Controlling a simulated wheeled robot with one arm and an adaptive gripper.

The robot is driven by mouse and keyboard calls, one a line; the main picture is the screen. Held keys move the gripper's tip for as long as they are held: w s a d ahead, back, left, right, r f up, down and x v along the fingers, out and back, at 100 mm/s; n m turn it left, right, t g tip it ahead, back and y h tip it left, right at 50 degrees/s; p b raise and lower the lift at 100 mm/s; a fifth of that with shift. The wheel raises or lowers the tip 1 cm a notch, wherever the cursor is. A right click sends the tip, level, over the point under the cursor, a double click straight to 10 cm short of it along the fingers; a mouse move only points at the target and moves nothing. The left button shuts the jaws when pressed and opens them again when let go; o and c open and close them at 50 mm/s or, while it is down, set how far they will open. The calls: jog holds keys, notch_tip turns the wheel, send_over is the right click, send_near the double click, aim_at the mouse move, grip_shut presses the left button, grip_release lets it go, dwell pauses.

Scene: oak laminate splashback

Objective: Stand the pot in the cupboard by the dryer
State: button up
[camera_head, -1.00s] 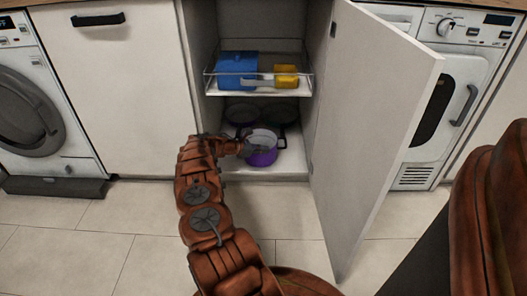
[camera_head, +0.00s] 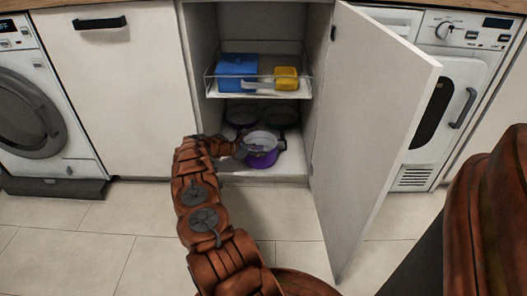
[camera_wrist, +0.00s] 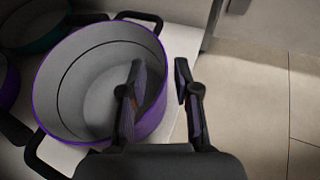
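The purple pot (camera_head: 262,158) has a grey inside and dark handles. It stands, seemingly upright, on the cupboard floor (camera_head: 240,168) near its front edge, and also shows in the wrist view (camera_wrist: 62,82). My gripper (camera_wrist: 160,64) is open at the pot's near wall. One finger is over the inside of the pot and the other is outside it, with visible gaps between the fingers and the wall. The cupboard door (camera_head: 370,130) stands open on the right, in front of part of the dryer (camera_head: 445,120).
Two other pots stand behind, a dark one (camera_head: 241,116) and a green-rimmed one (camera_wrist: 36,38). Above is a wire-edged shelf (camera_head: 262,95) with a blue box (camera_head: 237,66) and a yellow box (camera_head: 286,75). A washing machine (camera_head: 30,110) is at the left.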

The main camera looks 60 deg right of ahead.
jog(key=w+a+r+t+y+p, duration=0.1)
jog(key=w+a+r+p, duration=0.1)
jog(key=w+a+r, duration=0.4)
jog(key=w+a+r+t+p, duration=0.1)
jog(key=w+a+r+p, duration=0.15)
jog(key=w+a, duration=0.4)
jog(key=s+a+r+m+t+y, duration=0.1)
jog(key=a+r+m+y, duration=0.1)
jog(key=a+r, duration=0.8)
jog(key=s+a+r+m+t+y, duration=0.15)
jog(key=a+r, duration=0.25)
jog(key=a, duration=1.3)
jog(key=s+a+r+m+y, duration=0.1)
jog(key=s+a+r, duration=0.15)
jog(key=a, duration=0.25)
jog(key=s+a+r+m+t+y, duration=0.1)
jog(key=s+a+r, duration=0.1)
jog(key=s+a, duration=0.25)
jog(key=s+a+r+y, duration=0.1)
jog(key=s+a+r, duration=0.15)
jog(key=a, duration=0.25)
jog(key=s+a+r+m+y, duration=0.1)
jog(key=s+a+m+y, duration=0.1)
jog(key=s+a, duration=1.1)
jog(key=s+m, duration=0.1)
jog(key=s, duration=0.3)
jog(key=shift+s+t+b, duration=0.2)
jog(key=shift+t+b, duration=0.15)
